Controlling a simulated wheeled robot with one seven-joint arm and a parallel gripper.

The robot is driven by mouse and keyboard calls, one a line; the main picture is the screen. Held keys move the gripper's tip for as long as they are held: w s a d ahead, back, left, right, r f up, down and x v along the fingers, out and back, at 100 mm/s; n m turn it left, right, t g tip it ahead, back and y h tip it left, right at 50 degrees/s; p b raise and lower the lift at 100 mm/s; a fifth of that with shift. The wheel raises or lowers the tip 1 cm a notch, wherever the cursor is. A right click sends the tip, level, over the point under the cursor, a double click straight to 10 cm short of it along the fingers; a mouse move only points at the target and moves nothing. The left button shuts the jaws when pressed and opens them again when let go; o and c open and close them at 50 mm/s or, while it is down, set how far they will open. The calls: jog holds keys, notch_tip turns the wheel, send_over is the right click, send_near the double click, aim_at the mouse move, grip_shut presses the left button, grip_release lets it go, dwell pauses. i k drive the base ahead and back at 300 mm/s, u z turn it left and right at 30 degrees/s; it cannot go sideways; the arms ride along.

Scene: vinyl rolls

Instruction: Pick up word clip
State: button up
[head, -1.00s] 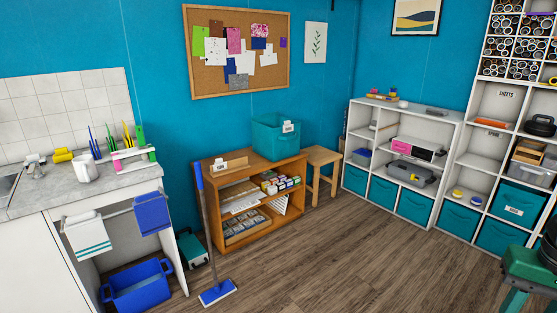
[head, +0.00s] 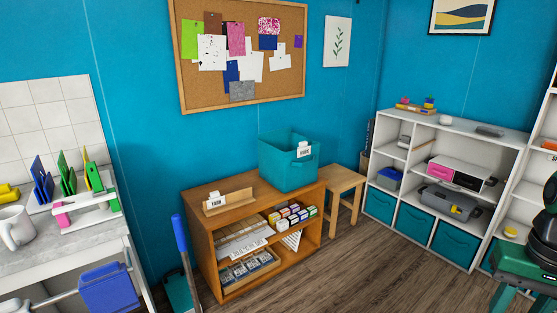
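A small light-wood holder (head: 228,202), with a white card bearing a dark printed word, stands on the top of the low wooden shelf unit (head: 262,197), near its left end. A second white word card (head: 304,149) sits on the rim of the teal bin (head: 277,173) farther right on the same top. Both prints are too small to read with certainty, and I cannot tell which of these is the word clip. My gripper is not in view.
A blue-handled mop (head: 180,235) stands upright before the unit's left side. A counter (head: 70,243) with a white mug (head: 15,228) is at left. A wooden stool (head: 342,185) stands right of the unit. Open wood floor (head: 375,270) lies at the lower right.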

aim_at(304, 150)
jog(key=z, duration=0.05)
jog(key=i, duration=1.45)
jog(key=z, duration=0.25)
jog(key=i, duration=1.75)
jog(key=z, duration=0.2)
